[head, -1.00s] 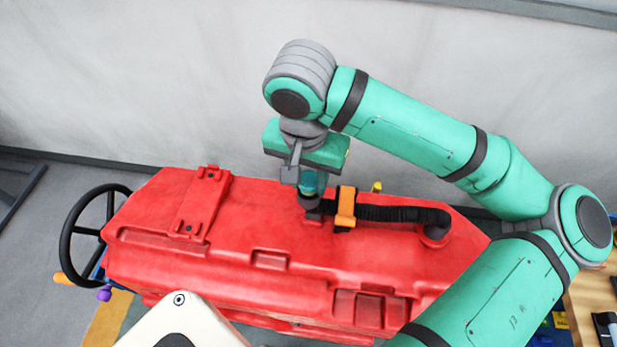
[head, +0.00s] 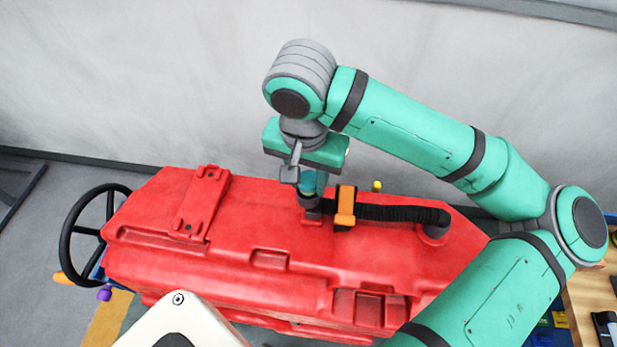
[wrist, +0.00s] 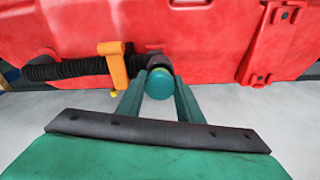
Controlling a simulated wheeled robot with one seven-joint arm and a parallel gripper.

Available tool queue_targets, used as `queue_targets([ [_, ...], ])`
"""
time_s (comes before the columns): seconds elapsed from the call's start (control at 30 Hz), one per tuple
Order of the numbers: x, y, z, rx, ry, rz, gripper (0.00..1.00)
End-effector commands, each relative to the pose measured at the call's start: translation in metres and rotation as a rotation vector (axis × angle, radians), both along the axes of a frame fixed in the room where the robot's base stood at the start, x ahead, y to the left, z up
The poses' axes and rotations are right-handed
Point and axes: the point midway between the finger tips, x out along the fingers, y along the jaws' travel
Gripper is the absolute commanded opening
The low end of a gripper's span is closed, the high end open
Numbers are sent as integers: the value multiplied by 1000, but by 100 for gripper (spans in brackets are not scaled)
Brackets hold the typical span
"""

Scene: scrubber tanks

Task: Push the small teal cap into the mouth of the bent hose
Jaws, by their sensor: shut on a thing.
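The small teal cap (wrist: 159,84) sits between the fingertips of my gripper (wrist: 160,92), which is shut on it. The black bent hose (head: 385,212) lies along the top of the red tank, and an orange clamp (head: 345,208) goes round it. The hose's dark open end (head: 309,201) is turned up below my gripper (head: 308,184) in the head view. In the wrist view the cap is right in front of the hose mouth (wrist: 157,62) and covers part of it. I cannot tell whether the cap touches the mouth or is partly in it.
The red tank (head: 220,265) has raised ridges and a strapped lid plate (head: 203,202) at left. A black steering wheel (head: 88,235) stands at its left end. A small yellow knob (head: 377,186) is behind the hose. A grey wall (head: 150,80) is behind the tank.

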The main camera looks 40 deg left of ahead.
Motion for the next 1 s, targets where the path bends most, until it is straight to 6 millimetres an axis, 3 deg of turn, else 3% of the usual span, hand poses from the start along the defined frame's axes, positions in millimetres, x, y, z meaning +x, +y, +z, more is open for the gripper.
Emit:
queue_targets([
  [0.17,-4,-2,-7,-12,15,6,12],
  [0.2,-4,-2,-7,-12,15,6,38],
  [0.3,-4,-2,-7,-13,14,5,55],
  [0.77,-1,-5,-6,-18,9,1,55],
  [0.8,-1,-5,-6,-18,9,0,44],
  [1.0,-2,-4,-6,-18,9,0,44],
])
